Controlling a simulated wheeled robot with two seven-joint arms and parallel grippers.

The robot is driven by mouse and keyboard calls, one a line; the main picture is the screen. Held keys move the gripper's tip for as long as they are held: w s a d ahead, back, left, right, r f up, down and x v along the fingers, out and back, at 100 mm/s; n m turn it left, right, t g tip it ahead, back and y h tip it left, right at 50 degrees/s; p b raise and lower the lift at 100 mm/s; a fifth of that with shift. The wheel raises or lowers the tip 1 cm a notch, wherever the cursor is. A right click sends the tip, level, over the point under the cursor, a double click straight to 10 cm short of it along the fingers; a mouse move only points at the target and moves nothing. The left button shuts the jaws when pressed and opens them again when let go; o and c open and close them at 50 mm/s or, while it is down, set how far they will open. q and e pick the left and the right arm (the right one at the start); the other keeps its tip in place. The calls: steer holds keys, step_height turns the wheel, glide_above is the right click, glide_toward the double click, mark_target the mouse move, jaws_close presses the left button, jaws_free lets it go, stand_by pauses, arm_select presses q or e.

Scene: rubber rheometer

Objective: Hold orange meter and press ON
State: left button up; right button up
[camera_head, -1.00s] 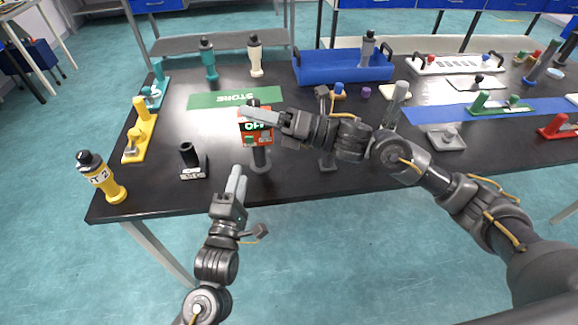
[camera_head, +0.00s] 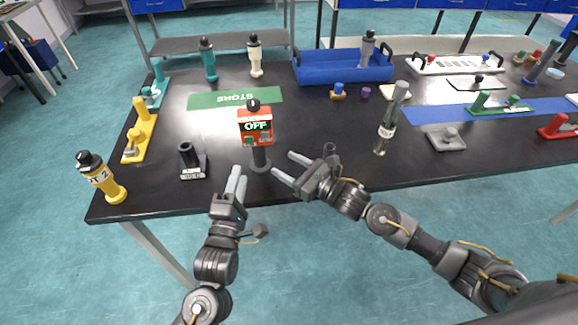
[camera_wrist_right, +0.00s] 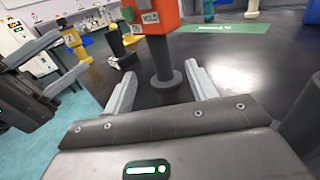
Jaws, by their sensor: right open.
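The orange meter (camera_head: 256,127) stands upright on a dark post and round base near the table's front edge, and its screen reads OFF. In the right wrist view the lower part of the orange meter (camera_wrist_right: 152,14) shows, with buttons marked ON and HOLD; its top is cut off. My right gripper (camera_head: 282,164) is open, low beside the post and right of it. In the right wrist view the dark post (camera_wrist_right: 163,62) lies between and beyond the open fingers (camera_wrist_right: 162,88), apart from them. My left gripper (camera_head: 237,180) is in front of the meter's base and left of it, fingers pointing up, apparently close together and empty.
A green STORE mat (camera_head: 206,99) lies behind the meter. A clear cylinder (camera_head: 387,133) stands to the right. A blue tray (camera_head: 344,68) is at the back.

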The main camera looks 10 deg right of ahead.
mark_target(264, 153)
steer(key=x, duration=1.1)
steer(key=shift+s+f, duration=0.1)
steer(key=c, duration=1.1)
arm_select(q)
jaws_close()
arm_select(e)
steer(key=shift+c, duration=0.4)
stand_by(0.6)
